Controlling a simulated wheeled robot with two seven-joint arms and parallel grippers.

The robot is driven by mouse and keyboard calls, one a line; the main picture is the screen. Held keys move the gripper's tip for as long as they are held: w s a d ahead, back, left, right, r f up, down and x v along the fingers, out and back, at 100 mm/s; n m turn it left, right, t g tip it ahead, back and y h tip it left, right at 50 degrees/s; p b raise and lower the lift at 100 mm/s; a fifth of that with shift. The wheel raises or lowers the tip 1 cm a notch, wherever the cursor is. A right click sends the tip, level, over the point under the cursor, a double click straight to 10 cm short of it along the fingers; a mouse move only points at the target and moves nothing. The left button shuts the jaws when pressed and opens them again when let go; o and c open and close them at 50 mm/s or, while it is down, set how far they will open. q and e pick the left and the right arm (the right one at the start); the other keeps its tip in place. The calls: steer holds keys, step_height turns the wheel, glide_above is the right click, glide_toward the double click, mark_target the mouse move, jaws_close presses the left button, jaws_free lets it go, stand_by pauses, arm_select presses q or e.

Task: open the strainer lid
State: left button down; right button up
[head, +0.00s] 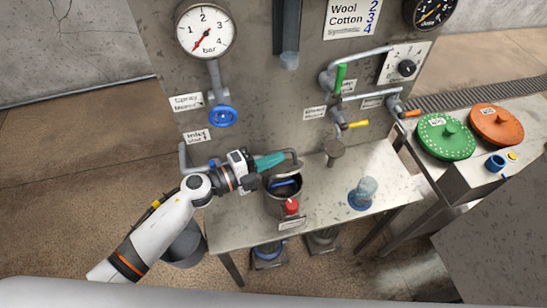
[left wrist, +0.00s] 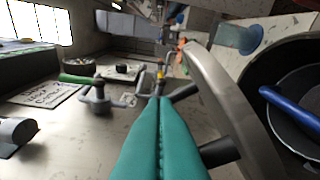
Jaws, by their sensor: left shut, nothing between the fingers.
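The strainer (head: 271,199) is a dark round pot on the metal bench, with a red knob (head: 291,205) at its front. Its top shows a dark opening with a blue bar (head: 285,183) across it; the bar also shows in the left wrist view (left wrist: 290,108). A curved grey metal piece (left wrist: 222,95) runs close beside my fingers; I cannot tell whether it is the lid or a pipe. My left gripper (head: 284,158) has teal fingers, shut and empty, at the strainer's back upper edge. They also show together in the left wrist view (left wrist: 160,105). My right gripper is not in view.
A panel with a gauge (head: 206,29), a blue valve wheel (head: 222,116) and pipes with coloured handles stands behind the bench (head: 330,202). A clear cup with a blue base (head: 363,194) stands to the right. Green (head: 445,136) and orange (head: 497,125) discs lie farther right.

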arm_select(q)
steer(key=w+n+p, duration=0.1)
steer(key=r+p, duration=0.1)
steer(key=p, duration=0.1)
steer(key=shift+w+a+r+n, duration=0.25)
steer(key=shift+w+a+n, duration=0.1)
steer(key=shift+n, duration=0.05)
steer(key=shift+w+a+n+p, duration=0.1)
steer(key=shift+w+n+p, duration=0.25)
steer(key=shift+p, duration=0.1)
steer(key=shift+w+a+f, duration=0.1)
steer(key=shift+w+a, duration=0.05)
steer(key=shift+w, duration=0.4)
steer(key=shift+w+a+g, duration=0.25)
steer(key=shift+w+g, duration=0.05)
steer(key=shift+w, duration=0.45)
steer(key=shift+a, duration=0.1)
